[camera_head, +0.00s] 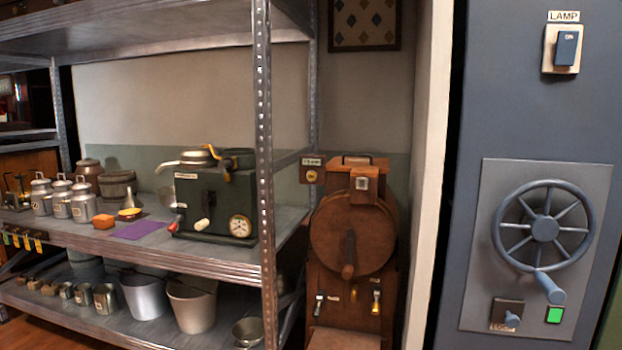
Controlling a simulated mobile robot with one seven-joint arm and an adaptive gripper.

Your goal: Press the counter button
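No button carries a label that I can read as "counter". A round yellow button (311,176) sits on a small wooden box below a sign too small to read, on the shelf post in the middle. My gripper is not in view.
A metal shelf (265,130) fills the left, with cans, pots and a purple cloth (139,229). A wooden machine (353,240) with a crank stands in the middle.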

